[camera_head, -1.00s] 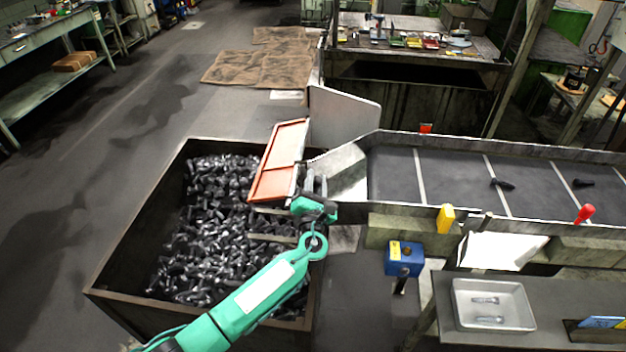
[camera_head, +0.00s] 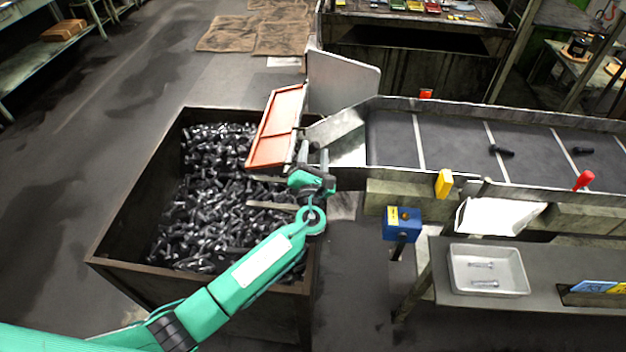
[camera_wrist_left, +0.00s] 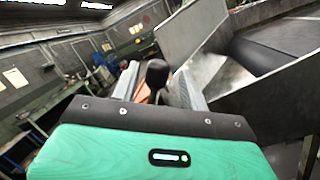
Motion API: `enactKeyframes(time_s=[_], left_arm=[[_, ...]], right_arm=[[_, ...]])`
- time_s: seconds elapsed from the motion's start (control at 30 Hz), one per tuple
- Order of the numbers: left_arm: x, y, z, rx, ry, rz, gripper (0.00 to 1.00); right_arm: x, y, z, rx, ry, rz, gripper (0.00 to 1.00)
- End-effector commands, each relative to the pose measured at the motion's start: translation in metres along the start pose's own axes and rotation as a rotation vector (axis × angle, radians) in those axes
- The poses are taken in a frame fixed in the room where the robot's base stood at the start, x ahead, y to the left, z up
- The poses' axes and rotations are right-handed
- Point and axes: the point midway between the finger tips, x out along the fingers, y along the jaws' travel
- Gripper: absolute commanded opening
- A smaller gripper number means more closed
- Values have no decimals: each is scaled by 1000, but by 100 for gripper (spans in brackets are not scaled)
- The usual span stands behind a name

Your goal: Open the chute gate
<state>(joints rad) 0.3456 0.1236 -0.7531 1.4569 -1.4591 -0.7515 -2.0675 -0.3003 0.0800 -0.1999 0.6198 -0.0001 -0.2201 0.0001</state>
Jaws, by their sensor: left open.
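The chute gate (camera_head: 275,127) is an orange-red panel standing tilted at the left end of the chute, above the bin of bolts. A strip of orange also shows in the left wrist view (camera_wrist_left: 141,96). My left gripper (camera_head: 312,153) is beside the gate's right edge, at the chute mouth. In the left wrist view its two fingers are apart, with a black knob (camera_wrist_left: 157,73) between them. I cannot tell whether the fingers touch the knob. The sloped metal chute (camera_head: 340,130) lies just to the right. My right gripper is not in view.
A dark bin (camera_head: 117,217) full of bolts stands below the gate. A conveyor (camera_head: 455,145) carrying dark bolts runs right. A blue box (camera_head: 402,225) and a white tray (camera_head: 460,287) with bolts are at lower right. The floor left of the bin is clear.

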Motion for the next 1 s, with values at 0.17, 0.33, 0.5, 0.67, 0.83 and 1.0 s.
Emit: enactKeyframes(time_s=[0.17,0.33,0.5,0.67,0.83,1.0], left_arm=[[-42,-3,-4,-3,1,-4,45],[-80,-4,-3,-1,1,-4,45],[-106,-3,-2,0,1,-3,45],[-117,-2,-1,1,1,-3,45],[-118,-2,0,1,0,-3,45],[-118,-2,0,1,0,-3,45]], right_arm=[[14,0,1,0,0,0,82],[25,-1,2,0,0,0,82],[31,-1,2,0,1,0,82],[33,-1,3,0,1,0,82],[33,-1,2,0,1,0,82],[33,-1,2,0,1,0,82]])
